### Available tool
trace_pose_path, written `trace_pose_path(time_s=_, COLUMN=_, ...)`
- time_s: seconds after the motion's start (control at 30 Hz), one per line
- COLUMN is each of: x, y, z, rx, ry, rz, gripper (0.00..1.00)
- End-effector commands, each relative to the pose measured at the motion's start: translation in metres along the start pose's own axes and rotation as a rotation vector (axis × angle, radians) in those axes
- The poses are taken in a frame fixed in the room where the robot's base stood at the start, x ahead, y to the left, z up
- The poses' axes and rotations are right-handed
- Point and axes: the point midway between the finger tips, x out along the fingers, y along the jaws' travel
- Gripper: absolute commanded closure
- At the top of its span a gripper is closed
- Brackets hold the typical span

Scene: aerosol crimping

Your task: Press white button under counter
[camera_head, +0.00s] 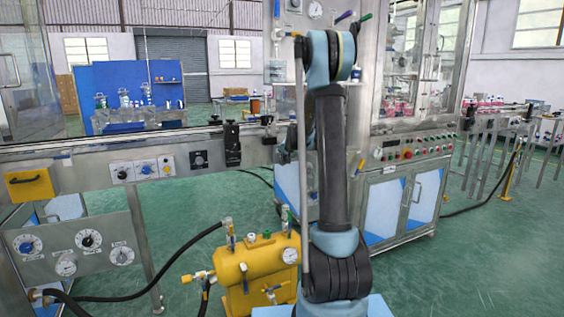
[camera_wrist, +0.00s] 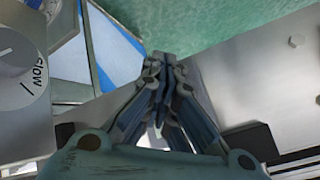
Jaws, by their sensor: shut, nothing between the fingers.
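In the head view a row of small control plates is mounted below the long metal counter (camera_head: 60,150) at left. In the wrist view my gripper (camera_wrist: 166,60) is shut and empty, fingers together. My gripper cannot be made out in the head view, where my arm stands right of the plates.
A yellow tank (camera_head: 257,262) with valves and hoses stands below the counter. A gauge panel (camera_head: 75,246) is at lower left, with a yellow box (camera_head: 28,185) above it. A steel cabinet (camera_head: 402,200) with buttons stands at right.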

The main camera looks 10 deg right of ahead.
Motion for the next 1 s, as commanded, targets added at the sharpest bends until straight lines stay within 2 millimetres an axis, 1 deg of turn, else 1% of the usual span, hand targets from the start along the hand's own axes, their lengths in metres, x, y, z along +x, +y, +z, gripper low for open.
trace_pose_path(time_s=0.23, x=-0.007, y=0.006, z=0.005, rx=0.0, ry=0.0, rz=0.0, gripper=1.0)
trace_pose_path(time_s=0.67, x=-0.01, y=0.007, z=0.007, rx=0.0, ry=0.0, rz=0.0, gripper=1.0)
trace_pose_path(time_s=1.0, x=-0.027, y=0.02, z=0.02, rx=0.0, ry=0.0, rz=0.001, gripper=1.0)
